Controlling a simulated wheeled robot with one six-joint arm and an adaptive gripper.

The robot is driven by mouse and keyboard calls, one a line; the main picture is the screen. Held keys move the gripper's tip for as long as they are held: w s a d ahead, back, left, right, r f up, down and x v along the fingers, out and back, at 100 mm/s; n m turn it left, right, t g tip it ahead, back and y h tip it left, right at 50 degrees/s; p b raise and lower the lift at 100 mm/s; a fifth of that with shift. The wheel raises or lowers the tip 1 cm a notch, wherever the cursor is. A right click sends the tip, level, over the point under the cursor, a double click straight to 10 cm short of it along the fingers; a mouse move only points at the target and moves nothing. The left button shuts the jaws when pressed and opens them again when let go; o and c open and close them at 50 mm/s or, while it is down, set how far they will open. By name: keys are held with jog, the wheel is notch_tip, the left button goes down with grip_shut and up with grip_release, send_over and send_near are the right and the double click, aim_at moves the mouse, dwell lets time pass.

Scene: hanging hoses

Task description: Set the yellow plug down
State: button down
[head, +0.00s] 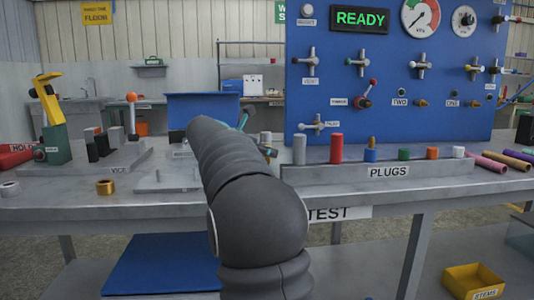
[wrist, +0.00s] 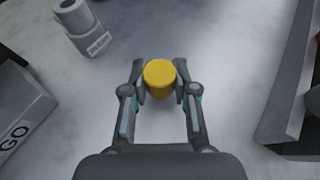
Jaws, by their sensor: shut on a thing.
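The yellow plug (wrist: 160,76) shows in the wrist view as a round yellow top between my two fingertips. My gripper (wrist: 160,82) is shut on it, one finger pressed on each side. The plug is over the grey bench top (wrist: 225,65); I cannot tell whether its bottom touches the surface. In the head view my own dark arm hides the plug and most of my gripper; only small teal bits show beside the arm.
The plug rack (head: 400,172), labelled PLUGS, holds several coloured plugs before the blue panel (head: 430,70). In the wrist view, a grey cylinder (wrist: 73,15) stands at upper left, a block marked GO (wrist: 20,105) at left and a grey edge (wrist: 290,110) at right.

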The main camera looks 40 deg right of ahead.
jog(key=shift+f, duration=0.2)
jog(key=c, duration=0.9)
grip_release()
jog(key=shift+a+r, duration=0.25)
jog(key=shift+r, duration=0.1)
jog(key=p+v, duration=0.1)
jog(key=v, duration=1)
jog(key=shift+a+r, duration=0.1)
jog(key=shift+a, duration=0.05)
